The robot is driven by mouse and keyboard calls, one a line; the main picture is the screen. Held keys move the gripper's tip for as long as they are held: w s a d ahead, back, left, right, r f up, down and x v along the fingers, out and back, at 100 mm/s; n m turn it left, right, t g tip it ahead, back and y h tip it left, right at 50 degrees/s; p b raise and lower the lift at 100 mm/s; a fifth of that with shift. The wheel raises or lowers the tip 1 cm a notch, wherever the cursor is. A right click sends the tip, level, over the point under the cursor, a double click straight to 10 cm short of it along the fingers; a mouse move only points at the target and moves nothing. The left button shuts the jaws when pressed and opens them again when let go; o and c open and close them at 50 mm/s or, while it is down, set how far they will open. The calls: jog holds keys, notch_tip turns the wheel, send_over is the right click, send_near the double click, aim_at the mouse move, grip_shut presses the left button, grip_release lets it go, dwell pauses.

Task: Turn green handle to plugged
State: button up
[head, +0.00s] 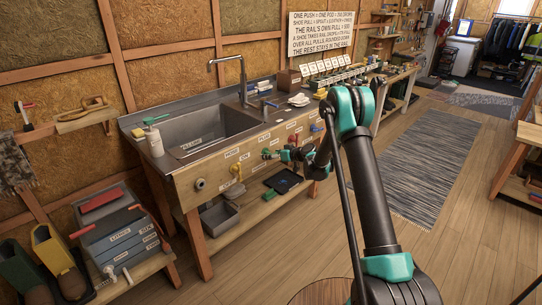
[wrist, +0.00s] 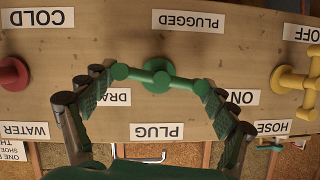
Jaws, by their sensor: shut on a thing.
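The green handle (wrist: 157,78) shows in the wrist view as a bar with a round hub on the wooden sink front, lying nearly level across the picture. The wrist view is upside down. The PLUGGED label (wrist: 188,21) is above the hub, a partly covered DRAIN label (wrist: 112,97) is below left, and the PLUG label (wrist: 157,131) is below. My gripper (wrist: 160,87) has one finger at each end of the bar and is shut on it. In the head view my gripper (head: 284,155) is at the sink front, at the green handle (head: 267,154).
A red knob (wrist: 13,74) by the COLD label is at left in the wrist view. A yellow handle (wrist: 309,81) by the OFF label is at right. The sink (head: 205,130) is above the panel in the head view. Open floor (head: 270,245) lies in front.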

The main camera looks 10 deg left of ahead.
jog(key=shift+w+d+m+g+y, duration=0.1)
jog(key=shift+m+g+y, duration=0.45)
jog(key=shift+m, duration=0.45)
jog(key=m+g+y, duration=0.1)
jog(key=m, duration=0.2)
jog(key=shift+f+y, duration=0.15)
jog(key=shift+y, duration=0.2)
jog(key=m+y, duration=0.1)
jog(key=m, duration=0.2)
jog(key=shift+w+d+f+m+g+y, duration=0.1)
jog(key=shift+m+g+y, duration=0.25)
jog(key=shift+m+y, duration=0.05)
jog(key=shift+f+m+y, duration=0.1)
jog(key=shift+m+y, duration=0.7)
jog(key=shift+m, duration=0.8)
jog(key=o, duration=1)
jog(key=v, duration=1.2)
